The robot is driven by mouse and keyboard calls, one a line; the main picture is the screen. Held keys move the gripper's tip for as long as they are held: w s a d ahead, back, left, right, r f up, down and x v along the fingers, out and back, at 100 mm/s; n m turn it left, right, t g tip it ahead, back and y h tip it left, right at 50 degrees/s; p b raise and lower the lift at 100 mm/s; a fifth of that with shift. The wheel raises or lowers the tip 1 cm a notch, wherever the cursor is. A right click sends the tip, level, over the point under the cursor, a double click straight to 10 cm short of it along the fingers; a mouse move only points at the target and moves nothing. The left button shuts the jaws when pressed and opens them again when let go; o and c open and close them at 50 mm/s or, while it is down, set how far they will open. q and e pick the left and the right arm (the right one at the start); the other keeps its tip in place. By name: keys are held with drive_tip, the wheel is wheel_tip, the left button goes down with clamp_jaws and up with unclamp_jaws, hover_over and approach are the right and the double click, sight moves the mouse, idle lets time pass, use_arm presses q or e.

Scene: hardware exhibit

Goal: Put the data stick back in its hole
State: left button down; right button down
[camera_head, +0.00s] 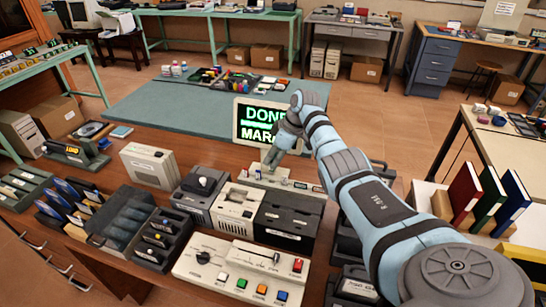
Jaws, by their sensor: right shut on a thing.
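My right arm reaches in from the right, and its gripper (270,158) points down over a low beige unit (286,186) in front of a small screen. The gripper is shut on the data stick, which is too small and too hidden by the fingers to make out. The stick's hole is not clear either; I cannot tell whether the stick touches the unit or is in it. The screen (260,124) shows green and white text, "DONE" and part of another word, partly covered by my arm. My left gripper is not in view.
A beige control panel (240,270) with coloured buttons stands in front. A printer-like box (236,207) and dark boxes (288,218) crowd the space before the unit. Coloured binders (490,200) stand at right. The blue-green mat (170,110) behind has bare room.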

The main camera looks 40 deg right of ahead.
sight(273, 171)
drive_tip(key=shift+f, duration=0.15)
idle(0.3)
drive_tip(key=shift+f+b, duration=1.75)
drive_tip(key=shift+f, duration=0.75)
drive_tip(key=c, duration=1.7)
unclamp_jaws()
drive_tip(key=shift+r, duration=0.15)
wheel_tip(273, 171, up, 8)
drive_tip(key=p, duration=0.8)
drive_tip(key=shift+r+p, duration=0.1)
drive_tip(key=shift+p, duration=0.25)
